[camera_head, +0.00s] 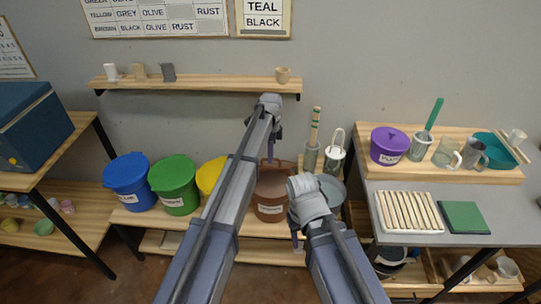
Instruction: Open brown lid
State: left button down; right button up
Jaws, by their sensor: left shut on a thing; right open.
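The brown bucket (270,208) stands on the low bench in the middle, partly hidden by my two arms. The brown lid (284,165) is at the bucket's top, directly under my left gripper. My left gripper (268,160) points down and is shut on the lid. I cannot tell whether the lid is resting on the rim or is raised or tilted. My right gripper (296,243) is open and lower, at the front right of the brown bucket, with its fingers pointing down; my wrist hides part of the bucket's right side.
Blue (127,183), green (176,186) and yellow (209,175) buckets stand to the left. A grey bucket (332,188) is close on the right. A purple pot (389,146) and several tools stand on the right table (418,183). A shelf (220,86) runs above.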

pick_arm(q)
jog(key=c, duration=1.2)
grip_release()
jog(key=shift+w+f, duration=0.15)
jog(key=shift+w, duration=0.3)
jog(key=shift+c, duration=0.2)
jog(key=shift+o, duration=0.8)
jog(key=shift+w+f, duration=0.15)
jog(key=shift+o, duration=1)
jog(key=shift+s, duration=0.2)
jog(key=shift+r+p, duration=0.5)
jog(key=shift+r, duration=0.05)
notch_tip(320, 180, up, 7)
jog(key=p, duration=0.7)
jog(key=shift+w, duration=0.2)
